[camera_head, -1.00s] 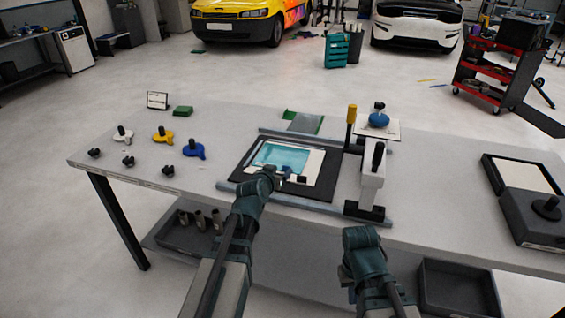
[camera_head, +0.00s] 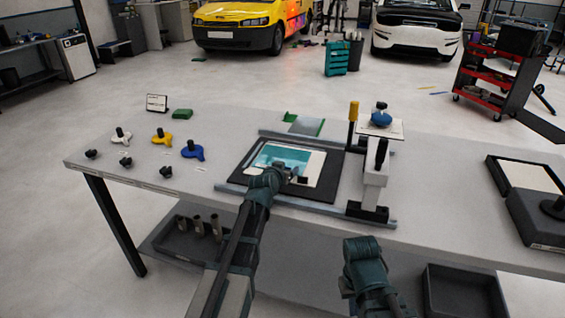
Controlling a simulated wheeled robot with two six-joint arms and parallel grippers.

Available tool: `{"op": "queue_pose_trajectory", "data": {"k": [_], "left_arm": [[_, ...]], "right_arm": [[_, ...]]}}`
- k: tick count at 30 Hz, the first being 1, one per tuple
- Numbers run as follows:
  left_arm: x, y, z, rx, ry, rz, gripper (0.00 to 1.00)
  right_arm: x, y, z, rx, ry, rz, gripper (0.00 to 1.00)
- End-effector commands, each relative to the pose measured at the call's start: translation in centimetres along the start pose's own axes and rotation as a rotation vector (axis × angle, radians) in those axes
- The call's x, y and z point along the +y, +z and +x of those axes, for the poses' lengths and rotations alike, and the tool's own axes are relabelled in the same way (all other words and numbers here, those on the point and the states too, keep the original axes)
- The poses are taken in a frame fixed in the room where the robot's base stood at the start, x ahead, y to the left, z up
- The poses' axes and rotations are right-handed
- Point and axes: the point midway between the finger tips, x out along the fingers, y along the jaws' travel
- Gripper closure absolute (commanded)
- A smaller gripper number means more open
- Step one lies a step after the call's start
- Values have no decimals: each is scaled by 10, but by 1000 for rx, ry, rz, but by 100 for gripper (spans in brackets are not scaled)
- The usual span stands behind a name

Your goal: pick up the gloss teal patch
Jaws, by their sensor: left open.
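The gloss teal patch (camera_head: 285,155) lies flat on a white sheet (camera_head: 318,165) on a dark mat (camera_head: 240,172) near the table's middle. My left gripper (camera_head: 291,176) is over the near part of the sheet, at the near edge of the patch. It is open, and its fingers are small and partly hidden by its wrist. I cannot tell whether it touches the patch. My right arm's end (camera_head: 362,252) is in front of the table's near edge, and its fingers cannot be made out.
A press stand (camera_head: 375,185) with a yellow-handled post (camera_head: 352,112) stands right of the mat. Metal rails (camera_head: 320,211) run along the mat's near and far sides. Yellow (camera_head: 161,136), blue (camera_head: 192,149) and white (camera_head: 121,136) knobbed pieces sit at the left. A dark box (camera_head: 535,215) is at the right.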

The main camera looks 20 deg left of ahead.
Motion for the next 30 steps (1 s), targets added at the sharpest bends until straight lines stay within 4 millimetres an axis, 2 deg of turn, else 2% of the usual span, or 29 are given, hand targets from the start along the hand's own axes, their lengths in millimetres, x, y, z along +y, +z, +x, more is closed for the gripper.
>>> {"op": "queue_pose_trajectory", "data": {"k": [2,13,14,23,30], "left_arm": [[0,0,-1,0,0,0,31],[0,0,-1,0,0,0,98],[0,0,-1,0,0,0,100],[0,-1,-1,0,0,0,100],[3,-20,-8,0,0,0,100]], "right_arm": [[0,0,0,0,0,0,100],[0,0,0,0,0,0,100],[0,0,0,0,0,0,100],[0,0,-1,0,0,0,100],[2,1,-22,0,0,0,100]]}}
